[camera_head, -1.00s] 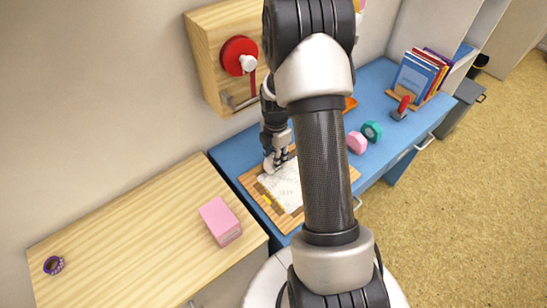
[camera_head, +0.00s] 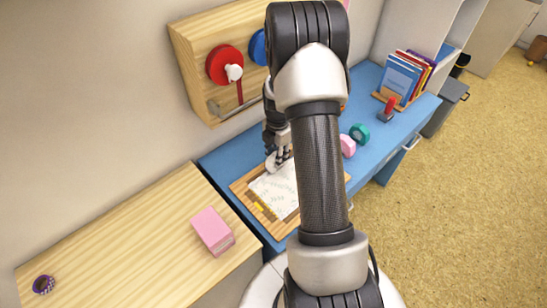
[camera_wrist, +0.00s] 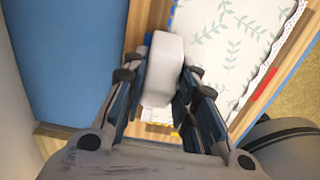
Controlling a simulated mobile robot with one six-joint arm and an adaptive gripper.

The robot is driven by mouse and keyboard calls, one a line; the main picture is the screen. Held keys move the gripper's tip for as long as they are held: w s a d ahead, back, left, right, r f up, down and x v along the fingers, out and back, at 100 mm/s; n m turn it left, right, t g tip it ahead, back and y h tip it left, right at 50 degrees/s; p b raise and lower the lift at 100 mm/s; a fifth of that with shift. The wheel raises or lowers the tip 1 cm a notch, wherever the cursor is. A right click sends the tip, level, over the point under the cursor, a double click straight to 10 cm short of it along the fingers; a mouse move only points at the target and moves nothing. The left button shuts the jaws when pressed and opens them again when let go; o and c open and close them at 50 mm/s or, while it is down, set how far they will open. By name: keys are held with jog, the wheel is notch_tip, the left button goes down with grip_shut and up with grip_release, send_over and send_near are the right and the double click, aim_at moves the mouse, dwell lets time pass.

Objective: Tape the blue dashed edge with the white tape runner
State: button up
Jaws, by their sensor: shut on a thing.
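My gripper (camera_wrist: 160,88) is shut on the white tape runner (camera_wrist: 163,65), a rounded white block between the fingers. The runner is over the left edge of a white leaf-patterned sheet (camera_wrist: 222,35); I cannot tell whether it touches the sheet. A short bit of blue edge marking (camera_wrist: 173,10) shows just beyond the runner; the rest of that edge is hidden. In the head view my gripper (camera_head: 278,160) is at the back of the sheet (camera_head: 272,190), which lies on a wooden board (camera_head: 240,188).
Pink (camera_head: 347,146) and green (camera_head: 359,133) tape dispensers and a red-handled stamp (camera_head: 388,111) stand to the right on the blue desk (camera_head: 213,157). A pink block (camera_head: 212,231) sits on the left counter. A wall rack (camera_head: 190,55) holds rolls.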

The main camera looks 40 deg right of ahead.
jog(key=shift+d, duration=2.5)
jog(key=shift+d, duration=0.1)
jog(key=shift+w+d, duration=0.15)
jog(key=shift+d, duration=3.3)
notch_tip(320, 180, up, 7)
jog(key=p, duration=0.4)
jog(key=shift+r+p, duration=0.1)
jog(key=shift+p, duration=0.2)
